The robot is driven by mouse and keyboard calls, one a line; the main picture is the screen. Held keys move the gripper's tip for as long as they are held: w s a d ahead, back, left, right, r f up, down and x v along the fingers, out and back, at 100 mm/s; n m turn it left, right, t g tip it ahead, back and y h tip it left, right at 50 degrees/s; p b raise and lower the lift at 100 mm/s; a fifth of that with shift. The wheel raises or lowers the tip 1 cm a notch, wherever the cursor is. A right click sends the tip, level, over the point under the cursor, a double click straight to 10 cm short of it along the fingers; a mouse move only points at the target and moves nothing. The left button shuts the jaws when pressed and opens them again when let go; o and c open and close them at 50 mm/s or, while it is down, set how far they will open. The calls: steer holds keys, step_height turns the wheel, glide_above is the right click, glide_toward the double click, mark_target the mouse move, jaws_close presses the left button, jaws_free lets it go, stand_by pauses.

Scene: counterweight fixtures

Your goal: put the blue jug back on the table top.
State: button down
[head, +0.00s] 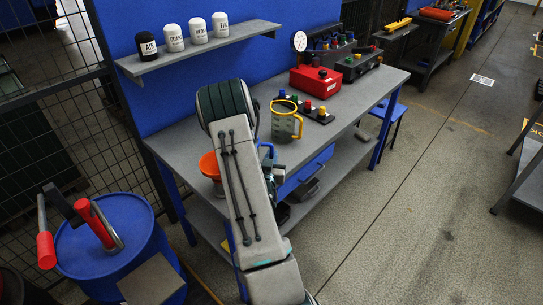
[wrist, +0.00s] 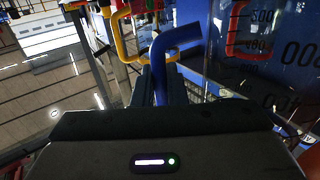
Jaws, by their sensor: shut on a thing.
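The blue jug shows in the wrist view as a bent blue handle (wrist: 174,42) rising from between the fingers of my gripper (wrist: 165,85). My gripper is shut on this handle. In the head view my arm hides most of the gripper and jug; a small blue piece (head: 266,148) shows beside the arm at the table's front edge. The grey table top (head: 345,112) lies just behind. I cannot tell whether the jug touches it.
A jug with yellow rim and handle (head: 284,124) stands on the table close by. A red handle and measuring marks show in the wrist view (wrist: 236,42). Labelled canisters (head: 173,38) stand on the shelf above.

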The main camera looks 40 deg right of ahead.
steer(key=shift+f+b, duration=0.2)
steer(key=shift+b, duration=0.15)
steer(key=c, duration=1.5)
jaws_free()
steer(key=shift+r, duration=0.1)
steer(key=shift+r+p, duration=0.15)
steer(key=shift+p, duration=0.2)
steer(key=shift+s+a, duration=0.2)
steer(key=shift+a, duration=0.1)
steer(key=shift+p+v, duration=0.4)
steer(key=shift+v, duration=5.25)
steer(key=shift+s, duration=0.1)
